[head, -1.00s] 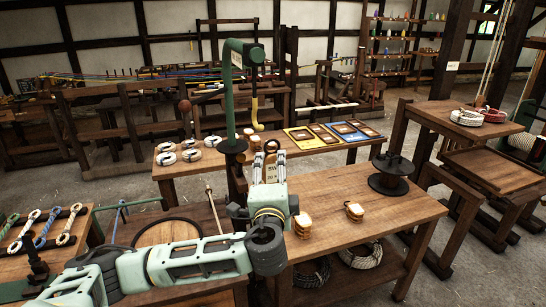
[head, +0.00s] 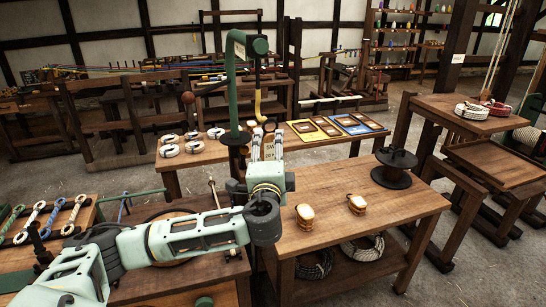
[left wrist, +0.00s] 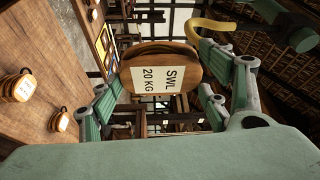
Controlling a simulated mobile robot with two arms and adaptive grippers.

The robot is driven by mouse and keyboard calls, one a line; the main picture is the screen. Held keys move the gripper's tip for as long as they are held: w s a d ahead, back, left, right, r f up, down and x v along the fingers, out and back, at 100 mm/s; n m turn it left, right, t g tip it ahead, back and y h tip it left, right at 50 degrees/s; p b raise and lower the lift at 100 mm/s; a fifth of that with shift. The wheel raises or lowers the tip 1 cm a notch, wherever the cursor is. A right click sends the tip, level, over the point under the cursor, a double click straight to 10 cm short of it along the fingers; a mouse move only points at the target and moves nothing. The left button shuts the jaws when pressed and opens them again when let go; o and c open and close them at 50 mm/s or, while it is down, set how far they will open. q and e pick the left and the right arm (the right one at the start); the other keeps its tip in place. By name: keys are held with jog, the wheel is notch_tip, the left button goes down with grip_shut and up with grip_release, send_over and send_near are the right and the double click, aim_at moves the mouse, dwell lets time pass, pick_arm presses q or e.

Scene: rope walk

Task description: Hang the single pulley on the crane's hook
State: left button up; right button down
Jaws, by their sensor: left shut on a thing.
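The single pulley (left wrist: 160,72) is a wooden block labelled SWL 20 KG. In the left wrist view it sits between the fingers of my left gripper (left wrist: 153,105), which is shut on it. In the head view my left gripper (head: 266,150) mostly hides the pulley. The crane's yellow hook (head: 261,112) hangs from the green crane arm (head: 248,46), just above the gripper in the picture. In the left wrist view the hook (left wrist: 208,32) shows to the right of the pulley, apart from it. My right gripper is not in view.
Two more labelled wooden blocks (head: 304,215) (head: 357,203) and a dark spool (head: 395,168) stand on the near bench (head: 350,238). Rope coils (head: 168,150) and yellow and blue boards (head: 335,126) lie on the bench behind. The green crane post (head: 234,105) stands close to my gripper.

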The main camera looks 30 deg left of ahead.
pick_arm(q)
jog(key=shift+w+a, duration=0.55)
jog(key=shift+a, duration=0.2)
jog(key=shift+w+a+b, duration=0.3)
jog(key=shift+w+a, duration=0.75)
jog(key=shift+a, duration=0.25)
jog(key=shift+w+a+f+b, duration=0.4)
jog(key=shift+w+a+b, duration=0.2)
jog(key=shift+a, duration=0.1)
jog(key=shift+w+a+f+b, duration=0.35)
jog(key=shift+w+a+b, duration=0.2)
jog(key=shift+a+b, duration=0.1)
jog(key=o, duration=1.5)
jog(key=shift+c, duration=0.2)
jog(key=shift+f, duration=0.1)
